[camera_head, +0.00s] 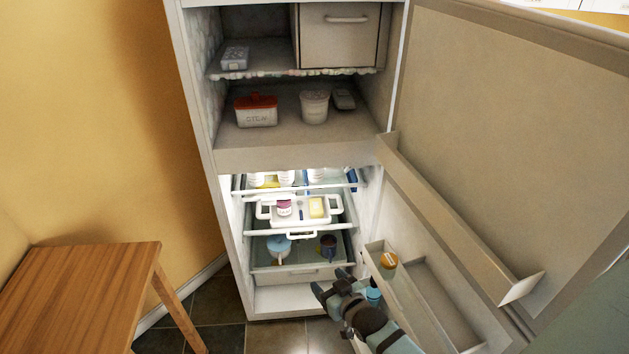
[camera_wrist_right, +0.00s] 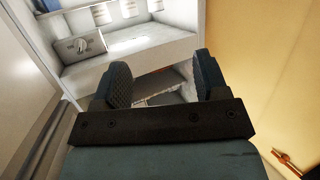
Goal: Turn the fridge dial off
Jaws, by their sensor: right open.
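The fridge (camera_head: 290,155) stands open, with a lit lower compartment and an unlit upper one. In the right wrist view a round dial (camera_wrist_right: 81,46) with a pale grip sits on a grey panel at upper left. I cannot make out the dial in the head view, nor read its setting. My right gripper (camera_head: 331,284) is at the lower front of the lit compartment, beside the open door. In the wrist view the right gripper (camera_wrist_right: 163,78) has its fingers apart with nothing between them, and the dial is beyond and left of them, not touched. My left gripper is not in view.
The open fridge door (camera_head: 500,130) fills the right side, its shelf holding an orange-lidded jar (camera_head: 389,259) close to my right arm. A white tray (camera_head: 329,217) and several containers occupy the shelves. A wooden table (camera_head: 80,290) stands at left. Tiled floor shows between table and fridge.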

